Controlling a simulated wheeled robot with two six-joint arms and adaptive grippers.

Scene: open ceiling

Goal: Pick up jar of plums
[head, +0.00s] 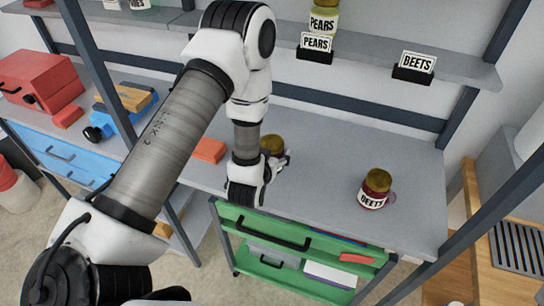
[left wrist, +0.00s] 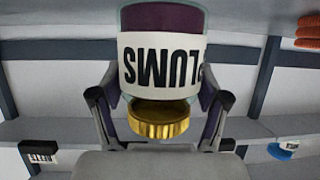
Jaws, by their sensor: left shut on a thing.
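The jar of plums (left wrist: 162,62) fills the middle of the left wrist view, upside down there, with a dark purple body, white PLUMS label and gold lid (left wrist: 160,119). My left gripper (left wrist: 160,105) is shut on it, one finger on each side. In the head view the jar's gold lid (head: 272,144) shows just beyond my left gripper (head: 272,166), above the grey workbench (head: 325,150). My wrist hides most of the jar, and I cannot tell whether it touches the bench. My right gripper is not in view.
A beets jar (head: 375,189) stands on the bench to the right. On the shelf above are a pears jar (head: 323,17), a PEARS sign (head: 315,46) and a BEETS sign (head: 413,67). An orange block (head: 209,150) lies left of my gripper. A green drawer cart (head: 300,244) stands below.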

